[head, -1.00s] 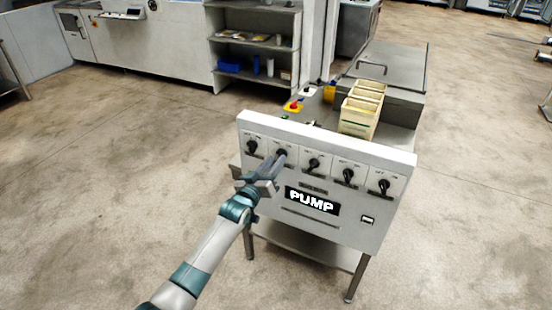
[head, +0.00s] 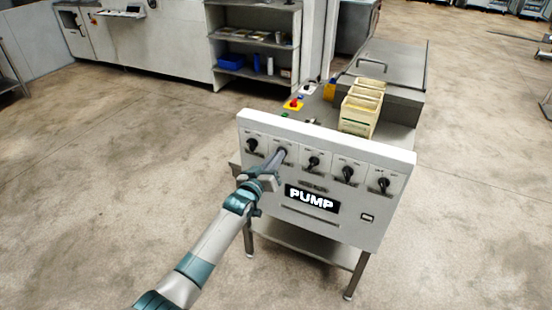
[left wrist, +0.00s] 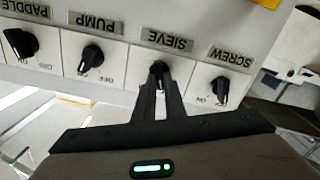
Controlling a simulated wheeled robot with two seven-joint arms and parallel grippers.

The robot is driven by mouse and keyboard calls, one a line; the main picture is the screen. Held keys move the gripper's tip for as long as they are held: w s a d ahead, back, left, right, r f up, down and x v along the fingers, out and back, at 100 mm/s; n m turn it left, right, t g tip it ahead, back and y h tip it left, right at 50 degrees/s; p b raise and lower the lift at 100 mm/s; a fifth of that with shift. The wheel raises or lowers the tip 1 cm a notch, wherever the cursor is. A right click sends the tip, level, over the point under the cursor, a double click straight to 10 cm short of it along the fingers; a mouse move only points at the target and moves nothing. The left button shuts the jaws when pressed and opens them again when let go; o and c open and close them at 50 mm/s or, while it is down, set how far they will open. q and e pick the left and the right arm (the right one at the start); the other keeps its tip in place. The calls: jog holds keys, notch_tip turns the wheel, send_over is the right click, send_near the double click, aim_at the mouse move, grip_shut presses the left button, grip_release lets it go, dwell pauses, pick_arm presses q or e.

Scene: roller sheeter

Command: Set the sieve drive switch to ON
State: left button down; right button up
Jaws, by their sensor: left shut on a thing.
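The sieve drive switch (left wrist: 158,70) is a black rotary knob below the SIEVE label in the left wrist view, where the panel appears upside down. In the head view it is second from the left on the white panel (head: 375,230), largely covered by my gripper. My left gripper (left wrist: 159,88) has its two dark fingers closed around this knob; it also shows in the head view (head: 279,157). The fingers hide most of the knob, so I cannot tell whether it points to ON or OFF. My right gripper is not in view.
The screw knob (left wrist: 220,88) and pump knob (left wrist: 91,58) flank the sieve knob, with the paddle knob (left wrist: 20,42) farther along. Behind the panel are a red-and-yellow button (head: 293,104) and wooden boxes (head: 360,112). The floor around the stand is clear.

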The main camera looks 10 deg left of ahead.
pick_arm(q)
jog(key=shift+m, duration=0.3)
jog(key=shift+s+d+m+b, duration=0.1)
jog(key=shift+m+b, duration=0.45)
jog(key=shift+m, duration=1.5)
jog(key=shift+d+m+b, duration=0.1)
jog(key=shift+m+b, duration=0.45)
jog(key=shift+m, duration=1.5)
jog(key=c, duration=1.8)
grip_release()
jog(key=shift+s, duration=0.1)
